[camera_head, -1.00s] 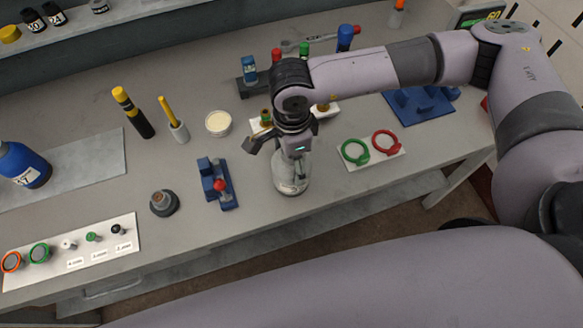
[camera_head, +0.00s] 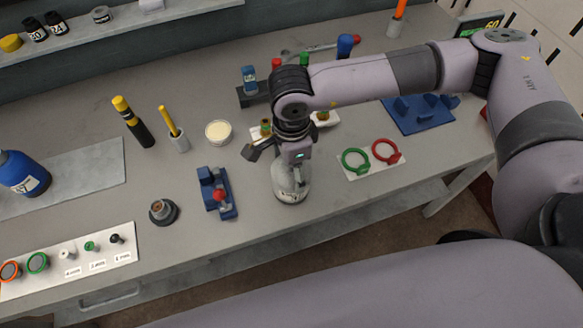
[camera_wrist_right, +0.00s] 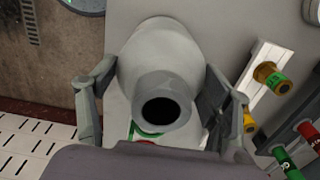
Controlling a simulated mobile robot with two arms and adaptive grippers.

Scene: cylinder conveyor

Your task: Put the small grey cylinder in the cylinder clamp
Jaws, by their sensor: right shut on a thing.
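The small grey cylinder (camera_head: 291,184) has a bottle shape and stands upright on the bench near its front edge. In the right wrist view the grey cylinder (camera_wrist_right: 160,62) shows its narrow neck and dark round opening. My right gripper (camera_head: 284,158) is over it from above; in the wrist view my right gripper (camera_wrist_right: 155,100) is shut on it, one finger on each side. A blue fixture with a red knob (camera_head: 207,178), which looks like the cylinder clamp, stands to the left, apart from the cylinder. My left gripper is not in view.
A dark round piece (camera_head: 164,212) lies left of the clamp. A white plate with green and red rings (camera_head: 371,172) lies to the right. A white cup (camera_head: 218,132) and a yellow-and-black tool (camera_head: 133,121) stand behind. The bench between clamp and cylinder is clear.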

